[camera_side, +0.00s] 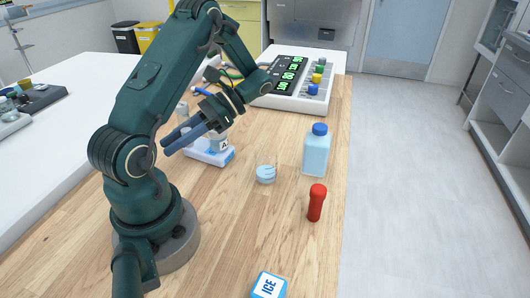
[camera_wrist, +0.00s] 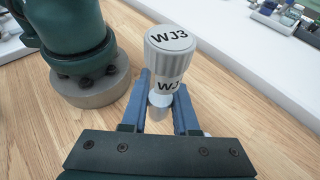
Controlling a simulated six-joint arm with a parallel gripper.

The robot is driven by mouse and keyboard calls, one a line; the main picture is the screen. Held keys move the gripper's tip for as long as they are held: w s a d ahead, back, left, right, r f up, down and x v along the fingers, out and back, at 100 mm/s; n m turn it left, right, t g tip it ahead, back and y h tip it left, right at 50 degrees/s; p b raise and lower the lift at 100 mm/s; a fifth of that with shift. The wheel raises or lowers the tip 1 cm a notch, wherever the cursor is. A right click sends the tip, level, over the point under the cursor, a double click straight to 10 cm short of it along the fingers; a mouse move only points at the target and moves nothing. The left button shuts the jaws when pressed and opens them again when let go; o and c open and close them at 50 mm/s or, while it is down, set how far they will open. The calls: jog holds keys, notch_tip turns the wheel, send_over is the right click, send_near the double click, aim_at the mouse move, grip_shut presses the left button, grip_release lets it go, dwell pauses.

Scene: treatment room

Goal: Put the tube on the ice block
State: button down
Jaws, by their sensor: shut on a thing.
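A tube (camera_wrist: 168,62) with a ribbed grey-white cap marked WJ3 stands between the two blue fingers of my gripper (camera_wrist: 162,90) in the wrist view. The fingers are shut on its narrower part below the cap. In the side view my gripper (camera_side: 168,143) is above the wooden table, close to my base, and the tube is mostly hidden by the arm.
A red tube-shaped object (camera_side: 316,203) stands upright right of centre. A blue-capped bottle (camera_side: 316,152) and a small clear beaker (camera_side: 265,173) stand behind it. A white holder (camera_side: 215,157) is just beyond my gripper. A device with green digits (camera_side: 290,88) is at the back.

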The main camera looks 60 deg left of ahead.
jog(key=w+d+r+n+t+h, duration=0.1)
jog(key=w+d+r+n+h, duration=0.2)
jog(key=d, duration=0.5)
jog(key=w+d+r+n+t+h, duration=0.1)
jog(key=w+d+r+n+h, duration=0.15)
jog(key=d, duration=0.55)
jog(key=w+d+r+n+t+h, duration=0.1)
jog(key=w+d+r+n+h, duration=0.25)
jog(key=d, duration=0.45)
jog(key=m, duration=0.1)
send_over(262, 298)
notch_tip(262, 298, down, 7)
jog(key=shift+s+d+f, duration=0.15)
jog(key=shift+d+f, duration=0.05)
jog(key=shift+f, duration=0.9)
jog(key=shift+s+d+f, duration=0.1)
jog(key=shift+d+f, duration=0.1)
jog(key=shift+f, duration=0.9)
jog(key=c, duration=0.7)
grip_release()
jog(key=shift+f, duration=0.1)
